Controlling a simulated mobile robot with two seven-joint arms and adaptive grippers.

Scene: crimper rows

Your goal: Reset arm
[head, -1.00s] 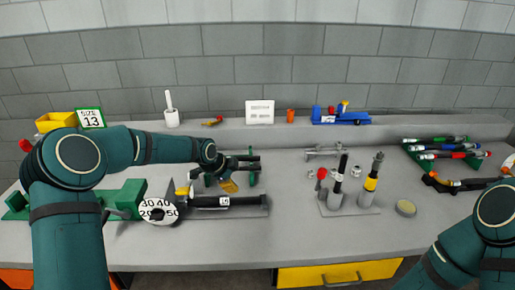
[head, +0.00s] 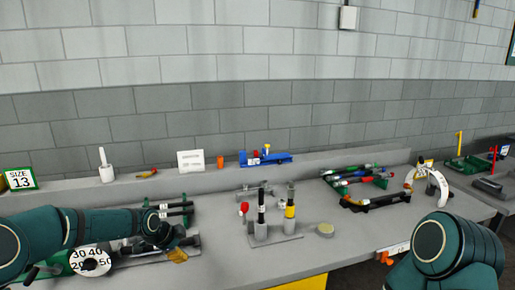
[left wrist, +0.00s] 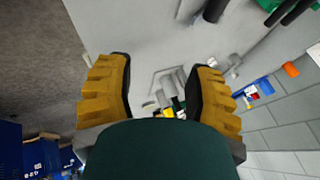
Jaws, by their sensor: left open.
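My left arm comes in from the left in the head view, with its left gripper (head: 178,254) over the left part of the bench. In the left wrist view the two yellow-padded fingers of this gripper (left wrist: 165,90) stand wide apart with nothing between them. The bench top and some blurred small parts show beyond them. My right arm shows at the lower right of the head view, but its gripper is out of the picture.
The grey bench (head: 240,270) holds upright tools on a plate (head: 275,239), a rack of coloured-handled tools (head: 352,178) and a round dial (head: 90,262). A blue block holder (head: 265,159) sits on the back ledge. A second bench (head: 470,197) stands at the right.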

